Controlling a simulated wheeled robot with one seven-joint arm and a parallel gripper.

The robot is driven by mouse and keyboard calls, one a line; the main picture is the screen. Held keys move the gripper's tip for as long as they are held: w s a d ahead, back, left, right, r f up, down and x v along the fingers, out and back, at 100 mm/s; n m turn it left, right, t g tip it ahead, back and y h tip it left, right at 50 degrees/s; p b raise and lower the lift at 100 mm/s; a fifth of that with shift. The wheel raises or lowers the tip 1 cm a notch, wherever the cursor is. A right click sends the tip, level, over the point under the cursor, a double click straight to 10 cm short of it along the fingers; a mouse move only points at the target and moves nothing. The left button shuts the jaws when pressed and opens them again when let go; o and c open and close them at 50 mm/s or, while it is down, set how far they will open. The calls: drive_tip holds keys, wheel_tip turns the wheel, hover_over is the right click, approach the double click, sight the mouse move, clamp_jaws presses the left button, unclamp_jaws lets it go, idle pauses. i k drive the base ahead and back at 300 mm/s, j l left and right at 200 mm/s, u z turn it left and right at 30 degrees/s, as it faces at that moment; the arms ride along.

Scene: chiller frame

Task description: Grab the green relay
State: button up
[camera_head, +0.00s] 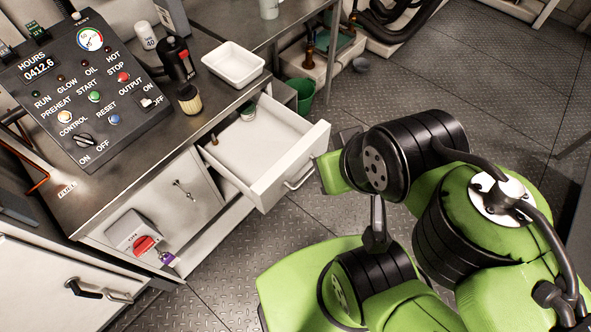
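An open white drawer (265,185) is pulled out of the metal bench. At its back, partly under the bench edge, is a small round green-and-pale item (248,112). It may be the green relay, but it is too small and covered to tell. My green and black arm fills the right and lower right, with one green part beside the drawer's front right corner. I cannot make out my gripper's fingers.
A control panel (85,85) stands at left. A green bucket (303,94) is behind the drawer. Open metal floor lies at upper right.

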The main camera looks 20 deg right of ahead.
sight(34, 28)
drive_tip(key=i+j, duration=0.15)
drive_tip(key=j, duration=0.25)
drive_tip(key=i+j+u, duration=0.1)
drive_tip(key=j, duration=0.3)
drive_tip(key=i+j+u, duration=0.1)
drive_tip(key=j, duration=0.3)
drive_tip(key=i+j, duration=0.3)
drive_tip(key=j+u, duration=0.05)
drive_tip(key=j, duration=0.05)
